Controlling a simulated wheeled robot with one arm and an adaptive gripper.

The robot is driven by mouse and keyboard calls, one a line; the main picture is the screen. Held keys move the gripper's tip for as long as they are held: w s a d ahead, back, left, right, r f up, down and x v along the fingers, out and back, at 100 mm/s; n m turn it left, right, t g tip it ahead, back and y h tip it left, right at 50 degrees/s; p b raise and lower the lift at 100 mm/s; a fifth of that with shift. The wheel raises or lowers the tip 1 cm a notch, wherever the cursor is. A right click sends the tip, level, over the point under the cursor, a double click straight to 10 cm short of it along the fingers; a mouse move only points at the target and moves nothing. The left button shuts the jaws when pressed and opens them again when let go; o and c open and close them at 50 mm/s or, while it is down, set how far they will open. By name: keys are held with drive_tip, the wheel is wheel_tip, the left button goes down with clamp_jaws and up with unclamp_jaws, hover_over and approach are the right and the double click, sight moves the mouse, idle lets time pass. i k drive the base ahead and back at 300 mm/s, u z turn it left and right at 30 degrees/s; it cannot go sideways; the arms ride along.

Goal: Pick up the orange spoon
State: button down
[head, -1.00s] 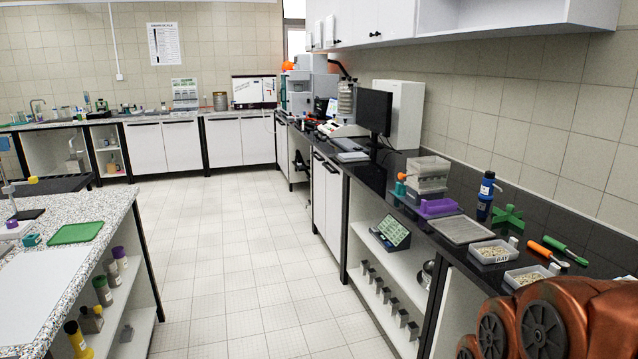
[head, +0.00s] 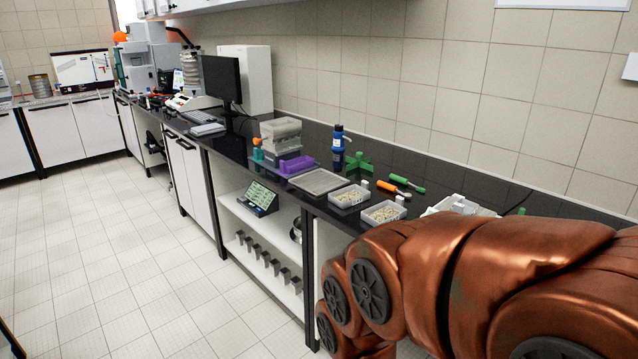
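The orange spoon (head: 393,187) lies on the black counter at the right, just behind the small white trays. A green-handled tool (head: 408,183) lies right beside it, farther back. My copper-coloured arm fills the lower right, in front of the counter. My gripper is not visible in the head view, so its state is hidden.
Two white trays of grainy samples (head: 349,196) (head: 384,213) stand in front of the spoon. A grey flat tray (head: 319,182), a green stand (head: 358,162) and a blue bottle (head: 338,148) are to the left. Clear floor (head: 150,250) lies left of the counter.

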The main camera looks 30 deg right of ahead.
sight(392, 189)
drive_tip(key=k, duration=0.5)
drive_tip(key=z, duration=0.35)
drive_tip(key=i, duration=0.45)
drive_tip(key=z, duration=1.1)
